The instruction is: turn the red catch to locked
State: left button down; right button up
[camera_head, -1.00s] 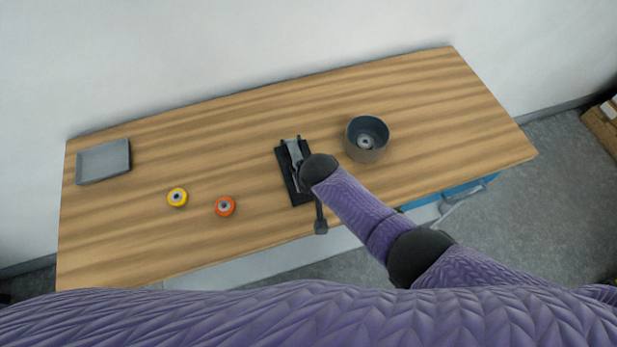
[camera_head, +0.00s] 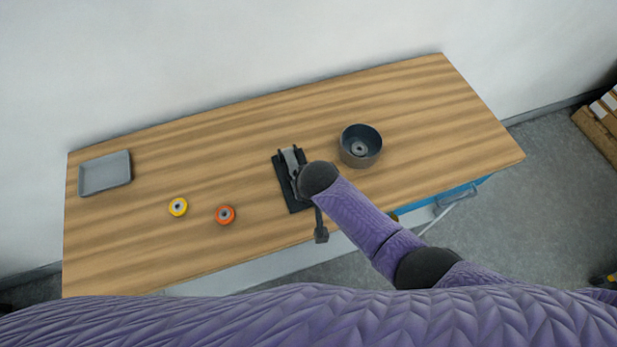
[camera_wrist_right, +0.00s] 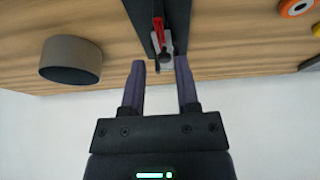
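The red catch (camera_wrist_right: 158,30) shows in the right wrist view, on a black-based device with a grey metal part. It lies just beyond my right gripper's fingertips, roughly in line with the gap between them. My right gripper (camera_wrist_right: 160,66) is open, with nothing seen held between its fingers. In the head view the device's black base (camera_head: 298,203) lies near the table's middle. My right arm covers part of it, and I cannot make out the red catch there. My left gripper is not in view.
A dark grey round container (camera_head: 361,160) stands right of the device; it also shows in the right wrist view (camera_wrist_right: 70,75). An orange roll (camera_head: 225,221), a yellow roll (camera_head: 178,213) and a grey tray (camera_head: 105,187) sit to the left. The table (camera_head: 240,140) is clear behind the rolls.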

pick_arm(q)
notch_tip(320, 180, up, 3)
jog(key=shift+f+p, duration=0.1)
jog(key=shift+p, duration=0.8)
pick_arm(e)
jog(key=v, duration=0.5)
jog(key=shift+s+r, duration=0.1)
jog(key=shift+r, duration=0.15)
jog(key=shift+s, duration=0.1)
